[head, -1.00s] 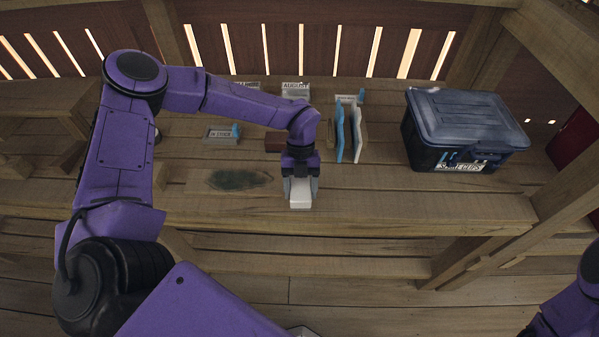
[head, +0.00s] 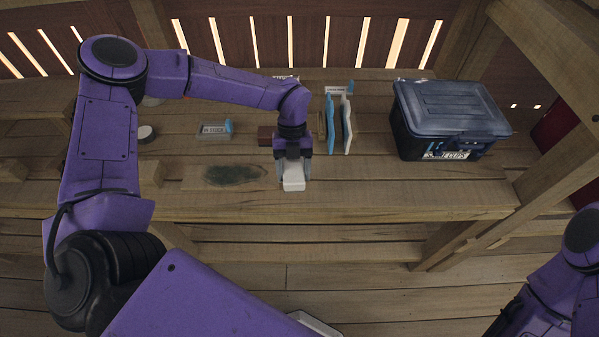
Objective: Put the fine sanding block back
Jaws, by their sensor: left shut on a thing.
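My left gripper (head: 292,176) points down over the front part of the wooden bench, its fingers shut on a small white block (head: 293,184). The block sticks out below the fingertips; no marking shows that tells if it is the fine sanding block. I cannot tell whether it touches the bench top. A dark blue bin (head: 449,107) stands to the right with its lid down; the label on its front is too small to read surely. My right arm shows at the lower right, its gripper out of view.
A round container (head: 146,134) stands left. A dark stain (head: 234,175) marks the bench. Bench between panels and bin is clear.

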